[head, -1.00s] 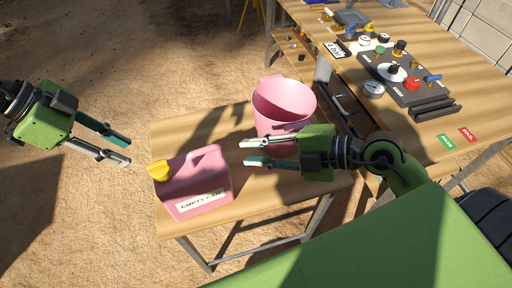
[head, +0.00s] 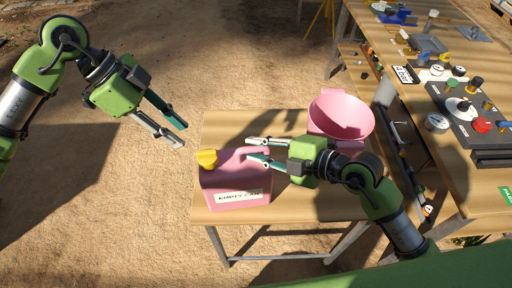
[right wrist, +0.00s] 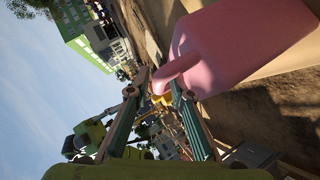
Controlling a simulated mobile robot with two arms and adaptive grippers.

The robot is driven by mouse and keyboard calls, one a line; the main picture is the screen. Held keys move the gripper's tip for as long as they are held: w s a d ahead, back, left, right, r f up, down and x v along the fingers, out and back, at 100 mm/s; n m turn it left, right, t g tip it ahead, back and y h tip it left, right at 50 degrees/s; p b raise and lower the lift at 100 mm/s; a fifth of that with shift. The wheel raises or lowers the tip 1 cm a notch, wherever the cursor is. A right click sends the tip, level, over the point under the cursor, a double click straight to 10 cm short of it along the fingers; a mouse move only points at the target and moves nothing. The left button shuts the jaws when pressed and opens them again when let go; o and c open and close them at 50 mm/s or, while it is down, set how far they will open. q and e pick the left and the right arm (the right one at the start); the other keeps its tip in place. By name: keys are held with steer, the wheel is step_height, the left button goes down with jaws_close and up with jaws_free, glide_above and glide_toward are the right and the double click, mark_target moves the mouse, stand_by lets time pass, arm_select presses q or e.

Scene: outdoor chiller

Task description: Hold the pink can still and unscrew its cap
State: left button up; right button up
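The pink can (head: 236,180) stands upright on the small wooden table, its "EMPTY CAN" label facing me. Its yellow cap (head: 207,158) is on the spout at the can's upper left. My left gripper (head: 184,134) is open and empty, in the air above and left of the cap. My right gripper (head: 249,150) is open at the can's top right, its fingers pointing left towards the handle. In the right wrist view the can (right wrist: 235,45) is at upper right. Its handle reaches between the open fingers (right wrist: 152,82), with the yellow cap (right wrist: 162,99) behind.
A pink bucket (head: 340,118) stands on the small table (head: 310,205) behind my right gripper. A larger workbench (head: 455,190) with knobs, gauges and panels is at the right. The ground left of the small table is clear.

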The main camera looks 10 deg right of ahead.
steer(key=shift+w+a+f, duration=0.15)
steer(key=shift+w+a, duration=0.1)
jaws_close()
stand_by(0.8)
